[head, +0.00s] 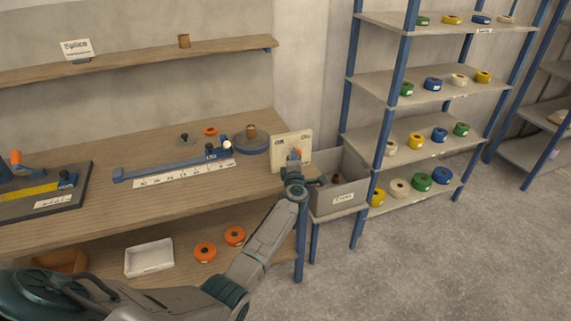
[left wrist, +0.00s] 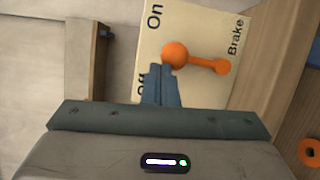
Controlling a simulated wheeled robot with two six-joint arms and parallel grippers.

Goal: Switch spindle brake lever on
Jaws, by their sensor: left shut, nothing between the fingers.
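The cream brake panel (head: 280,156) stands at the right end of the bench; it also shows in the left wrist view (left wrist: 198,20), marked On, Off and Brake. Its orange lever (left wrist: 203,63) points from the pivot near Brake towards the labels, its ball between On and Off, slightly nearer On. The lever also shows in the head view (head: 296,152). My left gripper (left wrist: 160,70) is shut and empty, its fingertips right at the ball on the Off side. I cannot tell whether they touch it. My right gripper is not in view.
A grey bin (head: 340,197) stands just right of the panel. A tape spindle (head: 252,139) and a ruler strip (head: 185,173) lie to its left on the bench (head: 100,215). A shelf rack (head: 425,139) with coloured tape rolls stands at right.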

